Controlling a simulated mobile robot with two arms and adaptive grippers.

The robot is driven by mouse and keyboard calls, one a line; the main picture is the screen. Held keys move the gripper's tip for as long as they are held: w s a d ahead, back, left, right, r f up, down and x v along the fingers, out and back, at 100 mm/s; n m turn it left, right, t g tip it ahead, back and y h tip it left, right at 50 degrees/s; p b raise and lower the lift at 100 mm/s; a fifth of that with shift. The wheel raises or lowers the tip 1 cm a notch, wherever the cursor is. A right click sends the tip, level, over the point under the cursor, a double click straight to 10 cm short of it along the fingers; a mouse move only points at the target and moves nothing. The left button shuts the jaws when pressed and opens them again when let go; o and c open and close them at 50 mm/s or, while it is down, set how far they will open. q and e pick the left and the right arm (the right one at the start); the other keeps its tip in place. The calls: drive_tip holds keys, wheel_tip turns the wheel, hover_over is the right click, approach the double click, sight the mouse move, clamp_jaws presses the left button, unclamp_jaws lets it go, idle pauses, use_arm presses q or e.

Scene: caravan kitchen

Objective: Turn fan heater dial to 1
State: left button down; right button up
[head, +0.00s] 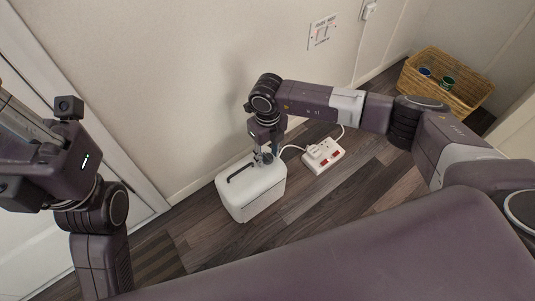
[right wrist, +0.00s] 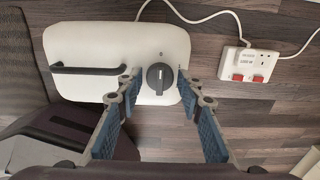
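The white fan heater (head: 262,192) stands on the floor against the wall, with a black handle (head: 242,171) on top. In the right wrist view the heater (right wrist: 85,85) shows from above, with its round dark dial (right wrist: 159,78) beside the handle. A small mark sits just above the dial, too small to read surely. The dial's raised grip stands roughly upright in that view. My right gripper (right wrist: 157,84) is open, its blue-padded fingers on either side of the dial with gaps. My left gripper (head: 18,135) is at the left edge, partly cut off, its fingers unclear.
A white power strip (head: 324,157) with red switches and a plug lies on the floor right of the heater, with a white cable running to it. A wicker basket (head: 470,98) stands in the far corner. A wall socket (head: 322,31) is above. Floor between is clear.

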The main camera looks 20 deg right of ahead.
drive_tip(key=c, duration=0.9)
